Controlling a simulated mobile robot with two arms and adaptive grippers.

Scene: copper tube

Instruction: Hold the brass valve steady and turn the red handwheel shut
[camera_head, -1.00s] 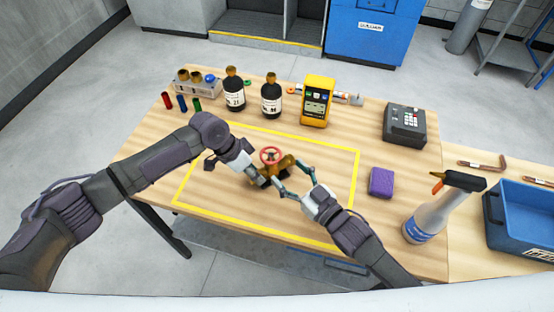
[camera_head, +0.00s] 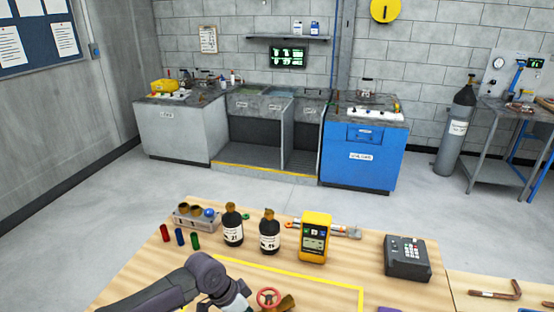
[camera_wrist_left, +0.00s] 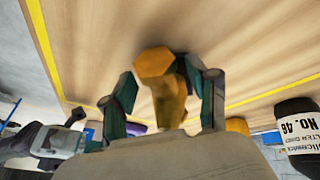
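The brass valve (camera_head: 287,304) shows at the bottom edge of the head view, partly cut off. Its red handwheel (camera_head: 268,297) sits on it. My left gripper (camera_head: 243,306) reaches the valve from the left, its fingertips cut off there. In the left wrist view, my left gripper's fingers (camera_wrist_left: 163,88) stand close on both sides of the brass body (camera_wrist_left: 168,88) and appear shut on it. My right gripper is below the head view; a grey, dark-tipped form at lower left of the wrist view seems to be it (camera_wrist_left: 66,130), its finger opening unclear. The handwheel is not visible in the wrist view.
Two dark bottles (camera_head: 233,228) (camera_head: 269,234), a yellow meter (camera_head: 314,238) and a vial rack (camera_head: 196,217) stand behind the valve. A dark keypad box (camera_head: 407,258) stands at right. Yellow tape (camera_head: 300,275) borders the work area. Bent copper tube (camera_head: 497,291) lies far right.

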